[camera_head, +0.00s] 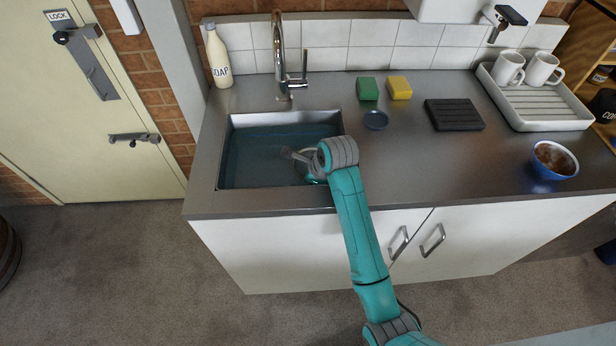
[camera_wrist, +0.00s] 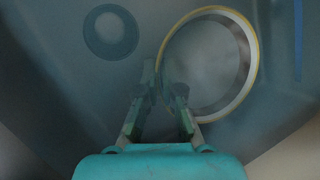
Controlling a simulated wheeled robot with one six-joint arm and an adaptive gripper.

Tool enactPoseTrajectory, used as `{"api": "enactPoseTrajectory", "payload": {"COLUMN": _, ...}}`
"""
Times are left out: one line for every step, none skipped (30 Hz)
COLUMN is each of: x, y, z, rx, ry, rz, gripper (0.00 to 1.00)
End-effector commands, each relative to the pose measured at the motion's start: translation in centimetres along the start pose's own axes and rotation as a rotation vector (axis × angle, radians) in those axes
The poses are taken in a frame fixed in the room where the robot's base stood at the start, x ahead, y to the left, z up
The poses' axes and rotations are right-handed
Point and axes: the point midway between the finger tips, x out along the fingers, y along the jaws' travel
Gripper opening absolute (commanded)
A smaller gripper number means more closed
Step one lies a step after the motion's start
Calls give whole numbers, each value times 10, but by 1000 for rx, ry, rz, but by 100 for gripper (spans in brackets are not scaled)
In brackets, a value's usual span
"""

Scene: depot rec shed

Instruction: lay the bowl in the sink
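The sink (camera_head: 232,127), set in the steel counter, is filled with bluish water. My gripper (camera_head: 298,156) reaches into its right side. In the wrist view, a round, pale bowl with a yellow rim (camera_wrist: 245,92) lies to the right of the two fingers (camera_wrist: 165,85). The fingers are close together, with the bowl's left rim between their tips. In the head view, only a pale edge of the bowl shows beside my wrist, and my arm hides the rest. A round drain (camera_wrist: 110,34) shows on the sink floor. How close the bowl is to that floor is unclear.
A faucet (camera_head: 280,60) rises behind the sink, with a soap bottle (camera_head: 218,58) at left.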

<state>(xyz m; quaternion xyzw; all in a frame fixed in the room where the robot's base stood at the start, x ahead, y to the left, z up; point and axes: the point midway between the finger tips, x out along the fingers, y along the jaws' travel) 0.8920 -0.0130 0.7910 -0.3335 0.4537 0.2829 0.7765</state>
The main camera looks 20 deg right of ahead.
Motion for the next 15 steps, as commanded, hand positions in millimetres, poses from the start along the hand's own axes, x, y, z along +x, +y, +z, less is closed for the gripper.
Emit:
{"api": "enactPoseTrajectory", "payload": {"x": -1, "y": -1, "z": 1, "rx": -1, "ry": -2, "rz": -3, "gripper": 0}}
{"api": "enactPoseTrajectory", "payload": {"x": -1, "y": -1, "z": 1, "rx": -1, "ry": -2, "rz": -3, "gripper": 0}}
{"api": "enactPoseTrajectory", "payload": {"x": -1, "y": -1, "z": 1, "rx": -1, "ry": -2, "rz": -3, "gripper": 0}}
{"api": "enactPoseTrajectory", "payload": {"x": -1, "y": -1, "z": 1, "rx": -1, "ry": -2, "rz": -4, "gripper": 0}}
{"api": "enactPoseTrajectory", "payload": {"x": -1, "y": -1, "z": 1, "rx": -1, "ry": -2, "rz": -3, "gripper": 0}}
{"api": "enactPoseTrajectory", "payload": {"x": -1, "y": -1, "z": 1, "rx": -1, "ry": -2, "rz": -3, "gripper": 0}}
{"api": "enactPoseTrajectory", "payload": {"x": 0, "y": -1, "z": 1, "rx": -1, "ry": -2, "rz": -3, "gripper": 0}}
{"api": "enactPoseTrajectory", "payload": {"x": 0, "y": -1, "z": 0, "rx": -1, "ry": -2, "rz": -3, "gripper": 0}}
{"api": "enactPoseTrajectory", "payload": {"x": 1, "y": 0, "z": 0, "rx": 0, "ry": 0, "rz": -1, "gripper": 12}}
{"api": "enactPoseTrajectory", "payload": {"x": 1, "y": 0, "z": 0, "rx": 0, "ry": 0, "rz": -1, "gripper": 20}}
{"api": "enactPoseTrajectory", "payload": {"x": 1, "y": 0, "z": 0, "rx": 0, "ry": 0, "rz": -1, "gripper": 28}}
{"api": "enactPoseTrajectory", "payload": {"x": 1, "y": 0, "z": 0, "rx": 0, "ry": 0, "rz": -1, "gripper": 31}}
{"api": "enactPoseTrajectory", "payload": {"x": 1, "y": 0, "z": 0, "rx": 0, "ry": 0, "rz": -1, "gripper": 31}}
{"api": "enactPoseTrajectory", "payload": {"x": 1, "y": 0, "z": 0, "rx": 0, "ry": 0, "rz": -1, "gripper": 31}}
{"api": "enactPoseTrajectory", "payload": {"x": 1, "y": 0, "z": 0, "rx": 0, "ry": 0, "rz": -1, "gripper": 31}}
